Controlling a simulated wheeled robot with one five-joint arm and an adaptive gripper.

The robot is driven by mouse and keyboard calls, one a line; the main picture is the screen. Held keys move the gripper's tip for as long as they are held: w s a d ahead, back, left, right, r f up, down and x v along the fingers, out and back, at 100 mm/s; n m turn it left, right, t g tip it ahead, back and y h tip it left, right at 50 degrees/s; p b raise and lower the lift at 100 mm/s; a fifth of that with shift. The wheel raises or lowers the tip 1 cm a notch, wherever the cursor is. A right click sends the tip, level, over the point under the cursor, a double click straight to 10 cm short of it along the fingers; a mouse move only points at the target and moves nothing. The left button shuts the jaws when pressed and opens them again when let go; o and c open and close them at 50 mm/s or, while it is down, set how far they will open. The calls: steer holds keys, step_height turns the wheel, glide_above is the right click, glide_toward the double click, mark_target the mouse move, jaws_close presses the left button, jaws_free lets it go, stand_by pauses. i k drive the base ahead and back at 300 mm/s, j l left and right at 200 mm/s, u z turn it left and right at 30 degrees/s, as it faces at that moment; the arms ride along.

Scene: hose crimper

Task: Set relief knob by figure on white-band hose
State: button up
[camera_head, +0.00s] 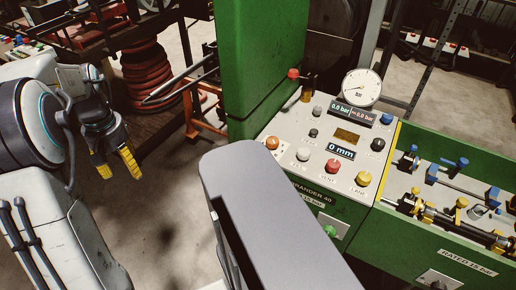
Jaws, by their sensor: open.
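The green machine's grey control panel (310,160) carries several knobs: orange (272,142), red (333,165), yellow (363,178), blue (386,118) and black (378,144). Most labels are too small to read, so I cannot tell which is the relief knob. A round bar gauge (361,87) stands behind a display (354,113) that seems to read 0.0 bar twice. A lower display (341,152) reads 0 mm. No white-banded hose is clear; a dark hose with yellow parts (440,216) lies on the right bench. My gripper (116,170), black with yellow fingertips, is open and empty at left, well away from the panel.
A red-knobbed lever (293,73) stands behind the panel, beside a tall green cabinet (262,60). A grey part, likely mine, hides the lower middle. A red hose coil (155,80) is at upper left.

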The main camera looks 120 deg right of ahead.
mark_target(272, 142)
steer(key=z, duration=0.5)
steer(key=k+l+z, duration=0.1)
steer(key=z, duration=0.4)
steer(key=k+l+z, duration=0.1)
steer(key=z, duration=0.35)
steer(key=l+z, duration=0.15)
steer(key=z, duration=0.15)
steer(key=l+z, duration=0.1)
steer(key=z, duration=0.15)
steer(key=i, duration=0.4)
